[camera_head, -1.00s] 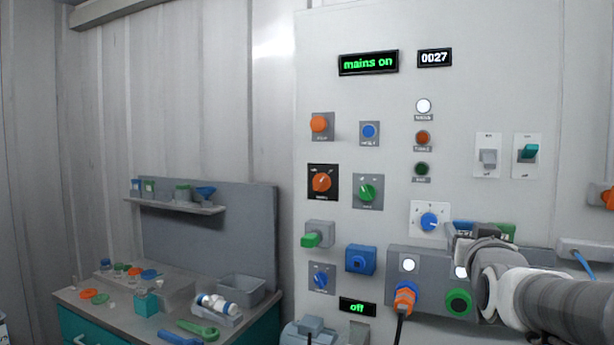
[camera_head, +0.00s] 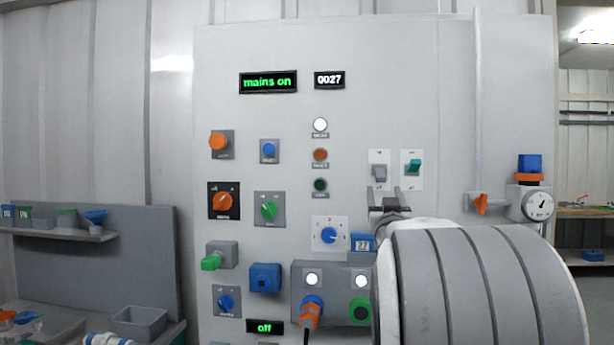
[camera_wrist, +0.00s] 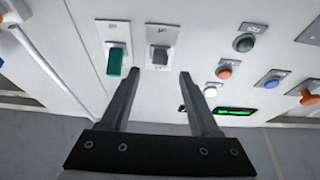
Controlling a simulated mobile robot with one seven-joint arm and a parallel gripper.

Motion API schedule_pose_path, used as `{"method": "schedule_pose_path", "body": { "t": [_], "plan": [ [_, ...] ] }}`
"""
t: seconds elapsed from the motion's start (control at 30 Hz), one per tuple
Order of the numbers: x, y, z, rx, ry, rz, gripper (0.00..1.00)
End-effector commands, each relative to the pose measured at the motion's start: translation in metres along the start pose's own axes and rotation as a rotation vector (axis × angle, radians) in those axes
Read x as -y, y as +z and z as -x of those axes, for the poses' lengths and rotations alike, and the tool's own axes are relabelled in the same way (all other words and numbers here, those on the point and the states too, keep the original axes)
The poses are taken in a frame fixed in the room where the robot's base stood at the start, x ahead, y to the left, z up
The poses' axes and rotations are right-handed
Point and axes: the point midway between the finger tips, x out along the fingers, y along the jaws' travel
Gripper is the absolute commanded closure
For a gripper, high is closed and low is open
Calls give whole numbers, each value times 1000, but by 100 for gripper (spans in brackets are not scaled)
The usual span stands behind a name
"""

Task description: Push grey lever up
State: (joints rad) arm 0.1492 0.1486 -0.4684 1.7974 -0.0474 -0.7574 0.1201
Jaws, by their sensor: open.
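The grey lever (camera_head: 379,173) sits on a white plate on the panel, left of a teal lever (camera_head: 414,166) on a matching plate. In the wrist view the grey lever (camera_wrist: 160,56) shows ahead of my gripper (camera_wrist: 156,75), between the lines of the two fingers and nearer the right one. The teal lever (camera_wrist: 115,60) lies ahead of the left finger. My gripper (camera_head: 384,192) is open and empty, just below the grey lever in the head view. Whether a finger touches the lever cannot be told.
A column of round lamps (camera_head: 320,155) and several knobs and buttons are left of the levers. A blue dial (camera_head: 329,236) and a grey box (camera_head: 335,268) with a plugged orange connector (camera_head: 311,310) lie lower. An orange valve handle (camera_head: 481,204) and a gauge (camera_head: 541,204) are right.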

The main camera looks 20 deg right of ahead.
Motion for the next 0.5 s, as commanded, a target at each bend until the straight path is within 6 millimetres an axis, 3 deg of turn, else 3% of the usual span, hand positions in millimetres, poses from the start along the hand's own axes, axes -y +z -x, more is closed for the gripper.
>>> {"method": "schedule_pose_path", "body": {
  "t": [0.2,0.5],
  "plan": [
    [0,-1,-40,1,0,3,38],
    [0,0,-77,1,0,2,38]
  ]
}}
